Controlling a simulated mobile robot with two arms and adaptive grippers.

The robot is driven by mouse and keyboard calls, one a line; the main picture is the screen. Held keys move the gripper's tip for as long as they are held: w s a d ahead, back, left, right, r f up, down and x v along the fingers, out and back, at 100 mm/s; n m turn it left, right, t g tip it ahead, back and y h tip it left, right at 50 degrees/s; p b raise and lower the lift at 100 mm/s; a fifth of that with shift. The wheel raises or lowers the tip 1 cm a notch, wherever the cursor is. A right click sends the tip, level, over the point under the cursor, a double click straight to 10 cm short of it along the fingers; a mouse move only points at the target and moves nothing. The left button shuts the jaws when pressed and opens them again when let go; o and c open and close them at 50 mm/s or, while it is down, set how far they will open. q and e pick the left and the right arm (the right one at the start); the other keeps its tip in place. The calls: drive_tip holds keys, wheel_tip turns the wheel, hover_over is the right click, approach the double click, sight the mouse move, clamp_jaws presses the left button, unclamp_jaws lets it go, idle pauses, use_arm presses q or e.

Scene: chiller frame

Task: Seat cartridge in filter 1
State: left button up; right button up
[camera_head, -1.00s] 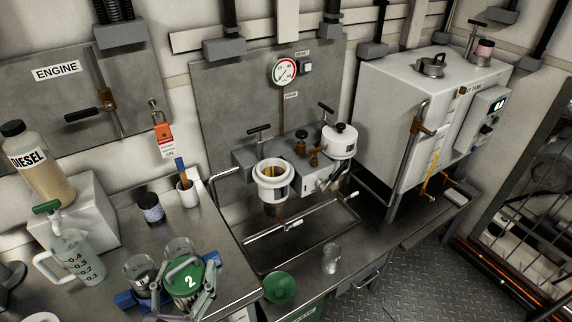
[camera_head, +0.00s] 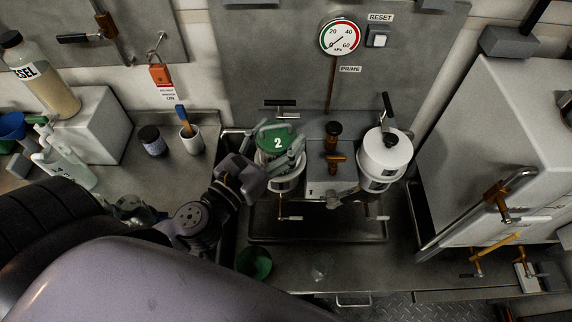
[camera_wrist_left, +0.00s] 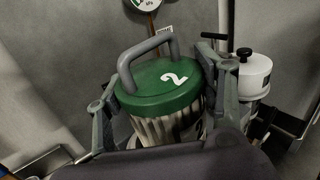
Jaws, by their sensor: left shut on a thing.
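The cartridge (camera_head: 277,139) has a green cap marked "2", a grey handle and white pleats. My left gripper (camera_head: 281,154) is shut on it, with a finger on each side. The left white filter bowl (camera_head: 288,184) is directly below the cartridge and partly hidden by it and the gripper. In the left wrist view the cartridge (camera_wrist_left: 163,85) is between the fingers of the gripper (camera_wrist_left: 165,108). Pleats show under the cap. I cannot tell whether its lower end is inside the bowl. My right gripper is not in view.
A second white filter (camera_head: 386,155) with a closed lid stands to the right, past a brass valve (camera_head: 334,150). The pressure gauge (camera_head: 340,37) is on the panel behind. A green bowl (camera_head: 254,262) and a clear glass (camera_head: 322,267) stand in front of the drip tray (camera_head: 315,239).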

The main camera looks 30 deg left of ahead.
use_arm(q)
drive_tip(key=w+a+r+m+g+h+p, duration=0.1)
drive_tip(key=w+a+r+m+h+p, duration=0.25)
drive_tip(key=r, duration=0.65)
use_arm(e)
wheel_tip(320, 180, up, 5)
use_arm(q)
wheel_tip(320, 180, down, 20)
drive_tip(key=w+d+n+b, duration=0.1)
drive_tip(key=w+b, duration=0.1)
drive_tip(key=b, duration=0.3)
drive_tip(key=shift+r+b, duration=0.2)
drive_tip(key=shift+b, duration=0.15)
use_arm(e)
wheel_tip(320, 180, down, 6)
use_arm(q)
drive_tip(key=shift+w+y, duration=0.1)
drive_tip(key=shift+y, duration=0.15)
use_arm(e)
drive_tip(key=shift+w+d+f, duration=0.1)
use_arm(q)
drive_tip(key=shift+f+b, duration=0.65)
drive_tip(key=shift+b, duration=0.05)
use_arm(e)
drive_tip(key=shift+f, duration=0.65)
use_arm(q)
drive_tip(key=o, duration=1.2)
drive_tip(key=shift+o, duration=0.2)
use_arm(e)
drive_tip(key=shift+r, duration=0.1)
